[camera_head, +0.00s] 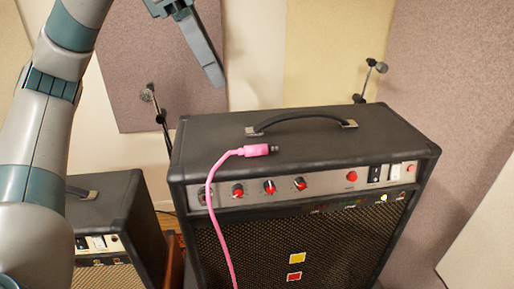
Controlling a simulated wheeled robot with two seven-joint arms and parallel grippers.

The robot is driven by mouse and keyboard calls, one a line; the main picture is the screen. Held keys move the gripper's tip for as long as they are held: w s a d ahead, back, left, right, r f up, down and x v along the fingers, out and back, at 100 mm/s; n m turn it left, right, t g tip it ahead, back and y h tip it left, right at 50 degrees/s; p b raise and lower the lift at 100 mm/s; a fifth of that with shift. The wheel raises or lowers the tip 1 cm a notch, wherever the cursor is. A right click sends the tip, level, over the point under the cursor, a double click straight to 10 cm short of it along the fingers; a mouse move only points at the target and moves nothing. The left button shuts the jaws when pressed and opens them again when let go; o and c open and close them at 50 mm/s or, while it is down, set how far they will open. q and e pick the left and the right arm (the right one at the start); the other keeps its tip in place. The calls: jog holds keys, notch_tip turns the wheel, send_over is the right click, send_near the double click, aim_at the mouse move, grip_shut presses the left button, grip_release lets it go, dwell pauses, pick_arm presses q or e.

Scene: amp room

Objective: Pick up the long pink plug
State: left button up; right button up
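The long pink plug (256,150) lies on top of the large black amp (310,160), near its front edge and left of the middle. Its dark tip points right, and its pink cable hangs down over the amp's front. My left gripper (205,52) is above and left of the plug, apart from it, at the top of the view. One long grey finger points down and nothing shows held at it. The rest of the gripper is cut off by the top edge, so its opening is unclear. My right gripper is not in view.
The amp has a raised black handle (300,119) behind the plug, and red knobs (269,187) and switches along its front panel. A smaller amp (105,215) stands at the left. Microphone stands (160,120) (368,80) are behind. The amp's top is otherwise clear.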

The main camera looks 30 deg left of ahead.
pick_arm(q)
jog(key=p, duration=0.3)
send_near(256, 146)
jog(key=shift+x, duration=1.25)
jog(key=shift+f, duration=0.3)
jog(key=p+x, duration=0.2)
jog(key=shift+w+d+f, duration=0.15)
jog(key=shift+d+f, duration=0.05)
jog(key=shift+f, duration=0.15)
jog(key=shift+p+x, duration=0.5)
jog(key=shift+x, duration=0.7)
